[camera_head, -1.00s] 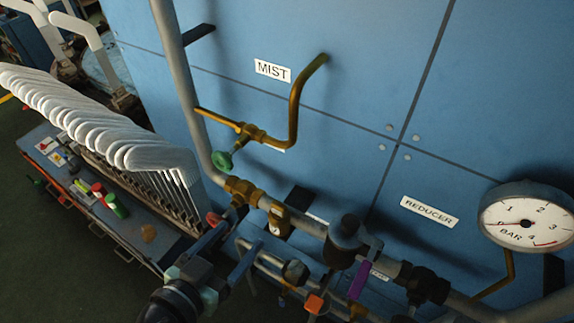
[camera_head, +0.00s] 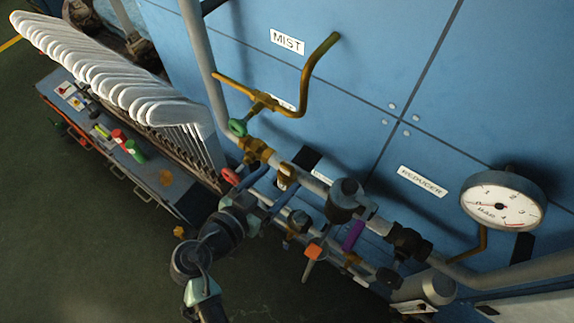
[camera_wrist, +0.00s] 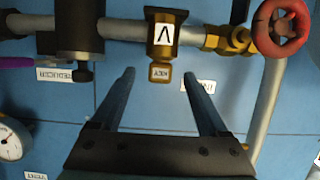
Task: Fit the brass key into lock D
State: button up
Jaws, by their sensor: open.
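A small brass key (camera_wrist: 160,73) with a lettered face sits at the lock's end. The lock also shows in the head view (camera_head: 287,174). My gripper (camera_wrist: 160,74) is open, its two dark fingers pointing at the lock, one to each side of the key in the picture. Whether the fingertips reach the key's depth I cannot tell. My gripper is also in the head view (camera_head: 279,177), just below the lock. I can make out no lock marked D.
A red handwheel (camera_wrist: 282,28) is close to the lock. An orange handle (camera_head: 314,252) and a purple handle (camera_head: 353,236) hang from the pipework. A pressure gauge (camera_head: 502,204) is at the right. A cart with white sock forms (camera_head: 110,75) stands left; open floor lies below it.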

aim_at(285, 171)
jog(key=x, duration=0.1)
jog(key=p+x, duration=0.1)
jog(key=x, duration=0.1)
jog(key=shift+w+d+r+p, duration=0.15)
jog(key=shift+w+r+p, duration=0.1)
jog(key=shift+p, duration=0.1)
jog(key=shift+w+d+f, duration=0.35)
jog(key=shift+w+f, duration=0.05)
jog(key=shift+w, duration=0.1)
grip_shut()
